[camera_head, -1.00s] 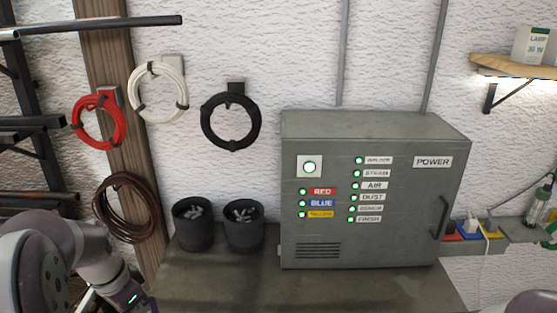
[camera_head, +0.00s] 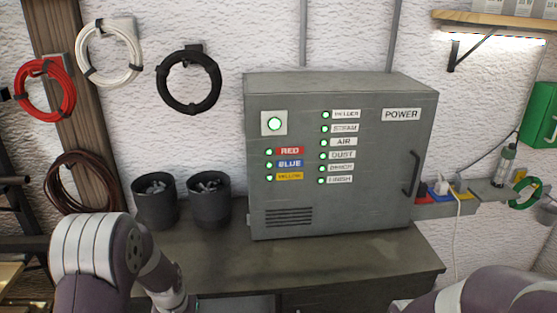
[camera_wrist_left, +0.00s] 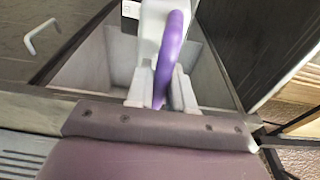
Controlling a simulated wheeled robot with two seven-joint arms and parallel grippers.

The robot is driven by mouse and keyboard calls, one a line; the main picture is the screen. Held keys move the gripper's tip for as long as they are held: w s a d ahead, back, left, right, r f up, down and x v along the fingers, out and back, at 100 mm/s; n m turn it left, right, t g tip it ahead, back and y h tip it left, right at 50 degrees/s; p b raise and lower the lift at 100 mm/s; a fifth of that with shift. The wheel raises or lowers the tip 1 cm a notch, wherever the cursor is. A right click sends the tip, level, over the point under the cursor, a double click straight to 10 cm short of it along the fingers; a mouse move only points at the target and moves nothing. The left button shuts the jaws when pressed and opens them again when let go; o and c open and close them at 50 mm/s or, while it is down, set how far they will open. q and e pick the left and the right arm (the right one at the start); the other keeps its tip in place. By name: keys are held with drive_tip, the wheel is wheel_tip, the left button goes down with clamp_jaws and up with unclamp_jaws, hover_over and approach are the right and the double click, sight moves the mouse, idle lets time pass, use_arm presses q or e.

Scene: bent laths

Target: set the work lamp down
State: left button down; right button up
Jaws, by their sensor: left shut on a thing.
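In the left wrist view my left gripper (camera_wrist_left: 160,98) is shut on a curved purple part (camera_wrist_left: 170,55) of a thing with a white body (camera_wrist_left: 150,32). This may be the work lamp; its full shape is cut off by the top edge. It is over or in a grey open-topped compartment (camera_wrist_left: 85,68); I cannot tell whether it touches the bottom. In the head view my left arm reaches down at the lower left, and its gripper is out of the picture. My right arm shows at the lower right, its gripper unseen.
A grey power cabinet (camera_head: 340,165) with green lights stands on the bench (camera_head: 300,262). Two dark pots (camera_head: 155,200) stand left of it. A clear tube with a dark cap (camera_head: 505,162) stands on the right ledge. Bench top in front of the cabinet is clear.

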use_arm(q)
drive_tip(key=s+d+f+m+b, duration=0.1)
drive_tip(key=d+f+b, duration=0.1)
drive_tip(key=d+f, duration=0.2)
wheel_tip(320, 180, down, 3)
drive_tip(key=shift+s+d+r, duration=0.1)
drive_tip(key=shift+s+d, duration=0.1)
drive_tip(key=shift+s, duration=0.15)
